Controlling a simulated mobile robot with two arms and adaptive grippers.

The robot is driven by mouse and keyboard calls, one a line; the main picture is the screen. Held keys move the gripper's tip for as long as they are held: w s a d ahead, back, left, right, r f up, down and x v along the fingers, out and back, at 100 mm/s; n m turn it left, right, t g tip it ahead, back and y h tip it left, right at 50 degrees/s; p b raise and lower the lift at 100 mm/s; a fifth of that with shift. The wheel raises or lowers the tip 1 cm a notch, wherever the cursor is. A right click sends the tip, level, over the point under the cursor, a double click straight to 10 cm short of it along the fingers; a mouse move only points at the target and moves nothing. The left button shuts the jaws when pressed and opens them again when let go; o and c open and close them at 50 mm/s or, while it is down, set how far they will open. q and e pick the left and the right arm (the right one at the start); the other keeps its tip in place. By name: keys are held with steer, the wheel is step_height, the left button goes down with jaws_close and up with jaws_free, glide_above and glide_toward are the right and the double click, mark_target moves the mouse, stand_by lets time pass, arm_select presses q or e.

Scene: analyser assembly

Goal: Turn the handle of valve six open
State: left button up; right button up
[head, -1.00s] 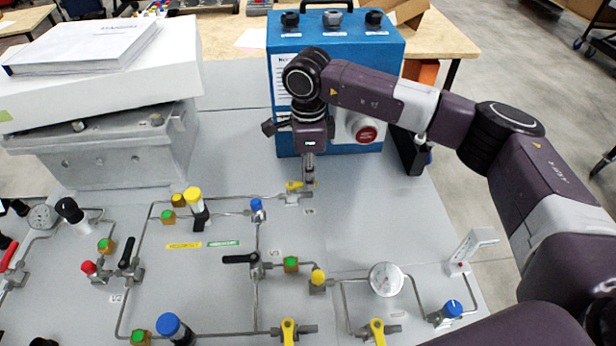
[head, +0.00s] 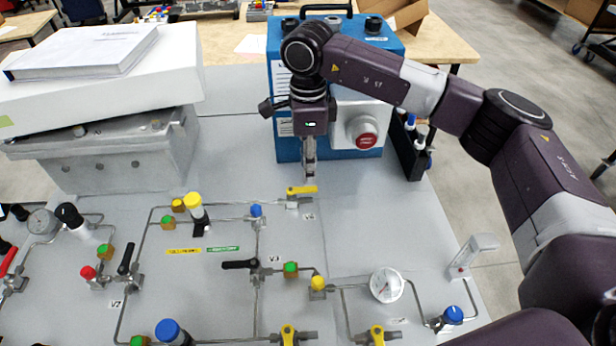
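A small valve with a yellow handle (head: 302,190) sits at the upper right end of the pipework. Its handle lies left to right, roughly along the pipe. The tag beside it (head: 308,216) is too small to read surely; I take this as valve six. My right gripper (head: 310,177) points straight down just behind and above the handle. It looks apart from the handle and holds nothing I can see. Its fingers appear as one narrow strip, so their gap cannot be judged. My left gripper is not in view.
A blue box (head: 288,75) with a red button (head: 367,141) stands close behind my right gripper. A black-handled valve (head: 240,264), a gauge (head: 387,285) and several other yellow handles lie nearer.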

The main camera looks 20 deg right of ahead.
mark_target(308, 188)
step_height(308, 188, up, 7)
steer(key=shift+f, duration=0.2)
stand_by(0.5)
